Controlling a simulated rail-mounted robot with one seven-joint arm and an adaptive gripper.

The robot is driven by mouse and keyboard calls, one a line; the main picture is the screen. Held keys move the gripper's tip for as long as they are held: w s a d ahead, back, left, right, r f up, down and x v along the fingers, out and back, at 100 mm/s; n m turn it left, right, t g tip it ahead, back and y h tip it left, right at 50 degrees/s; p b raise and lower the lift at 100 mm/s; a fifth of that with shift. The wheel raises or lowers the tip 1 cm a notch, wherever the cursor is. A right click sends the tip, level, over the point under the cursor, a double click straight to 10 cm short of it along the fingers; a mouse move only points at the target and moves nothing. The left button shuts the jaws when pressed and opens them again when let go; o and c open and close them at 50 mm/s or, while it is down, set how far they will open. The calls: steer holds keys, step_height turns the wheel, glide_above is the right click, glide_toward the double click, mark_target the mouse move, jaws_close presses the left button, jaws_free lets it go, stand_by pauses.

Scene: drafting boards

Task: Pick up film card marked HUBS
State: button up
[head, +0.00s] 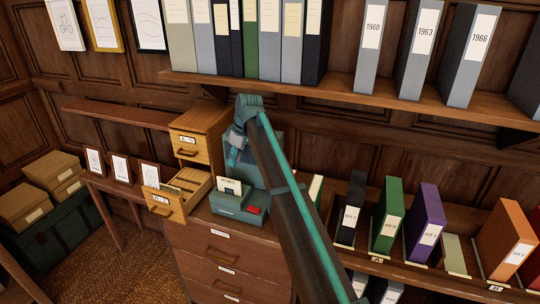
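A small white card (229,186) with dark lettering stands upright at the teal desk device (233,208) on top of the wooden cabinet. Its lettering is too small to read, so I cannot tell if it says HUBS. A small two-drawer card file (203,122) stands to its left. The lower file drawer (166,204) is pulled out, with tan cards or dividers (188,181) inside; the upper drawer (188,151) is shut.
A shelf of binders (372,40) runs above my arm. Coloured binders (427,215) stand on a lower shelf at right. Small framed cards (121,168) stand on a side table at left. Boxes (52,170) sit on a dark trunk (62,232) at far left.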

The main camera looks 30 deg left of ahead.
mark_target(229, 183)
steer(key=shift+s+f+n, duration=0.2)
steer(key=shift+s+n, duration=0.25)
steer(key=shift+n, duration=0.25)
steer(key=shift+w+f, duration=0.1)
steer(key=shift+f, duration=0.4)
steer(key=b+x, duration=0.4)
steer(key=x, duration=0.7)
steer(key=shift+c, duration=1)
steer(key=shift+c, duration=0.2)
